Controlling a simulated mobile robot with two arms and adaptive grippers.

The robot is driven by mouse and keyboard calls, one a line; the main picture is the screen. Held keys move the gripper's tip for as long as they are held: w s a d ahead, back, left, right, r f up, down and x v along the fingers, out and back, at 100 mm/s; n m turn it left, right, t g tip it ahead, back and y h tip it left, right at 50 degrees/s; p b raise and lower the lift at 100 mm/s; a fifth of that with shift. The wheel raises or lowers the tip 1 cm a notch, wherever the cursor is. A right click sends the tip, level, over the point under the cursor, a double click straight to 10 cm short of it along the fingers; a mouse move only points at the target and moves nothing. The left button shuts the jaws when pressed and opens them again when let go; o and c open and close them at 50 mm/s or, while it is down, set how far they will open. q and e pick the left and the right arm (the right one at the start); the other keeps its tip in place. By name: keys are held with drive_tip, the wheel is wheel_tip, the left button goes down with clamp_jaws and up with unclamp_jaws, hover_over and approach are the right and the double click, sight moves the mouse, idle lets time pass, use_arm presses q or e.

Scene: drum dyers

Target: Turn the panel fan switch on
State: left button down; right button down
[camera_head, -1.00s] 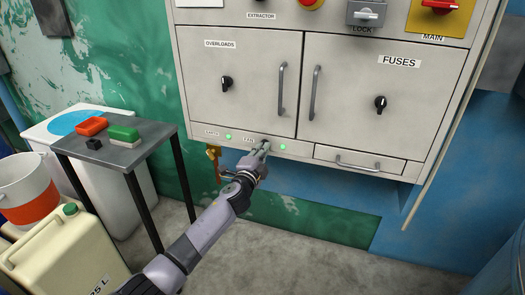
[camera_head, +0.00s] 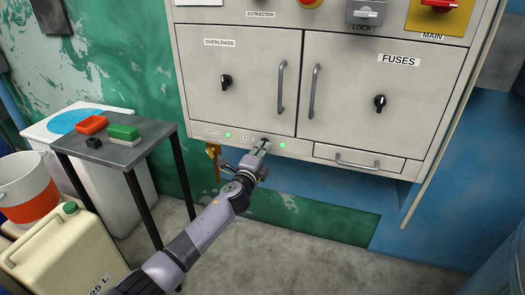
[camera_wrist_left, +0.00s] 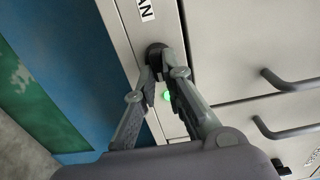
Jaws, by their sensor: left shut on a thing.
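The fan switch (camera_wrist_left: 155,52) is a small dark knob on the lower strip of the grey electrical panel, beside a label ending in "AN" in the left wrist view. A lit green lamp (camera_wrist_left: 166,95) sits next to it; it also shows in the head view (camera_head: 282,145). My left gripper (camera_wrist_left: 160,68) has its fingertips on either side of the knob, shut on it. In the head view the left gripper (camera_head: 262,146) covers most of the switch, so its position is hard to read. My right gripper is not in view.
Above are the overloads door (camera_head: 245,95) and fuses door (camera_head: 350,100) with protruding handles. A drawer (camera_head: 358,160) is at lower right. A small grey table (camera_head: 70,143) with red and green blocks stands left, near a jerrycan (camera_head: 70,255). Floor below the panel is clear.

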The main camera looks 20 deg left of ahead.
use_arm(q)
drive_tip(key=c, duration=1.7)
unclamp_jaws()
drive_tip(key=s, duration=1.2)
drive_tip(key=shift+a, duration=0.2)
